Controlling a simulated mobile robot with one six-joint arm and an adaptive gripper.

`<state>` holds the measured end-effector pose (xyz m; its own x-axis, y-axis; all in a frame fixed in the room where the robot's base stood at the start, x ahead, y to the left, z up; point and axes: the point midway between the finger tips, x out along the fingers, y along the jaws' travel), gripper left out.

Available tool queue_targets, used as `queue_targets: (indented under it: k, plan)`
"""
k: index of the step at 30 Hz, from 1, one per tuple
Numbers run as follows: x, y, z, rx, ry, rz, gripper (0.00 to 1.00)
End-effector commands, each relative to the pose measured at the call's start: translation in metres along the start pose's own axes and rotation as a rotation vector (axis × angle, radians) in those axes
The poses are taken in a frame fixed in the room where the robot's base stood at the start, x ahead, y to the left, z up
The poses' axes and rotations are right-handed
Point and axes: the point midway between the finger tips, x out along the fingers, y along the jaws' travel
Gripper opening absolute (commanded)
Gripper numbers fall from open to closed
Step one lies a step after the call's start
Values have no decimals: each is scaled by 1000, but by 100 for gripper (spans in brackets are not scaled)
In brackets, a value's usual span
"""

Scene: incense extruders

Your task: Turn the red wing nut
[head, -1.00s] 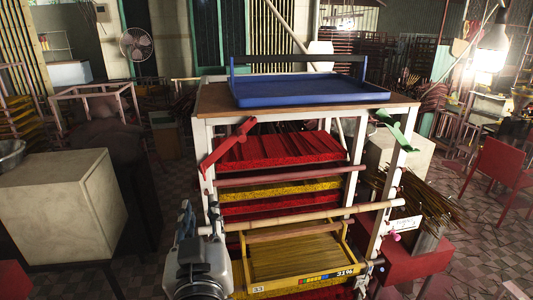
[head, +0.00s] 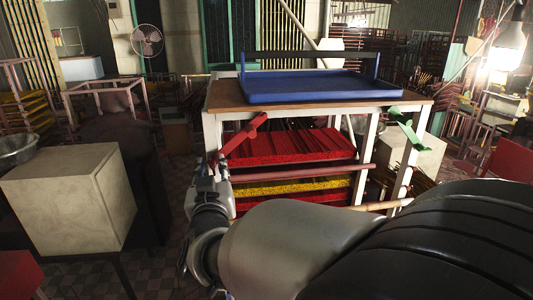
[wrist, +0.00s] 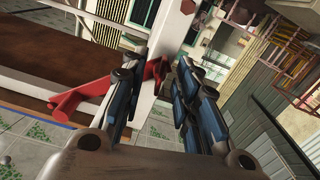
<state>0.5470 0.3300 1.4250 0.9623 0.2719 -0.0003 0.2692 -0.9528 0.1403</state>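The red wing nut (head: 243,138) is on the front left post of the white frame, tilted with its upper end to the right. In the wrist view the red wing nut (wrist: 68,105) runs behind the left finger, and its other end shows between the fingers. My gripper (wrist: 163,62) is open around that part, with a finger to each side. I cannot tell whether either finger touches it. In the head view my gripper (head: 212,168) is beside the wing nut's lower end, partly hidden by my arm.
A green wing nut (head: 408,136) is on the frame's right post. A blue tray (head: 310,88) sits on the wooden top (head: 222,98). Red and yellow incense stacks (head: 290,147) are inside the frame. A pale box (head: 70,198) stands at left. My arm covers the lower right.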

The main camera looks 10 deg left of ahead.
Motion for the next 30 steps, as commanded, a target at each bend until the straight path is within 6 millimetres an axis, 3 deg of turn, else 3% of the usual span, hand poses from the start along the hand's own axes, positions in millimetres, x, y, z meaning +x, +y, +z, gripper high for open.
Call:
queue_targets:
  k: [3,16,30]
  plan:
    - [0,0,0,0,0,0,28]
    - [0,0,0,0,0,0,0]
    - [0,0,0,22,1,0,0]
